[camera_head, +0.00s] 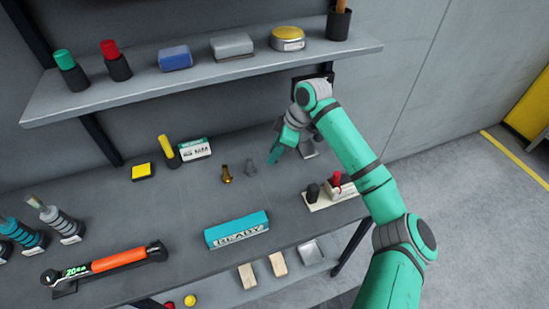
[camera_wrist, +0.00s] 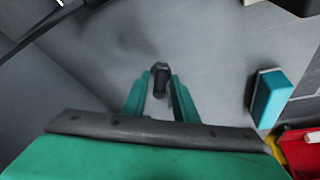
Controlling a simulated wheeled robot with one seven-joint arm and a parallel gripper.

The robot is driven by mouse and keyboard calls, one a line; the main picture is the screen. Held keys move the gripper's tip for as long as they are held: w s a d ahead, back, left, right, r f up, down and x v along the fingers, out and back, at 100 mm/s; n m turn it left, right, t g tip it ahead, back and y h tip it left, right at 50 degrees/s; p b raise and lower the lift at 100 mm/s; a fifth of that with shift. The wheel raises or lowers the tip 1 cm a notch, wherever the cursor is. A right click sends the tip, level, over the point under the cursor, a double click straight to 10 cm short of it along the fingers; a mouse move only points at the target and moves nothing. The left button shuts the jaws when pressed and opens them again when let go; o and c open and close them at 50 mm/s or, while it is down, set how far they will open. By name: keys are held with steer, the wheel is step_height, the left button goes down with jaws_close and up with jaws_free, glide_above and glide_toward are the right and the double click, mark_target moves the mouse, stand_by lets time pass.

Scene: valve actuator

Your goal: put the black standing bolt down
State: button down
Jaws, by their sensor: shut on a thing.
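My gripper (camera_head: 274,158) is over the right half of the grey workbench (camera_head: 190,235). In the wrist view, my gripper (camera_wrist: 160,88) is shut on a black bolt (camera_wrist: 160,78) between its two green fingers. The bolt's hex head shows at the fingertips. In the head view I cannot make out the held bolt behind my fingers. Whether it touches the bench I cannot tell.
A brass fitting (camera_head: 227,175) and a small grey fitting (camera_head: 251,168) stand just left of my gripper. A teal box (camera_head: 237,230) lies in front. A cream block (camera_head: 328,196) with black and red pieces stands to the right. A shelf (camera_head: 220,66) hangs behind.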

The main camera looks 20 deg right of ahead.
steer(key=shift+w+f, duration=0.2)
steer(key=shift+f, duration=1.5)
steer(key=shift+f, duration=0.15)
steer(key=c, duration=1.4)
jaws_free()
steer(key=v, duration=1.2)
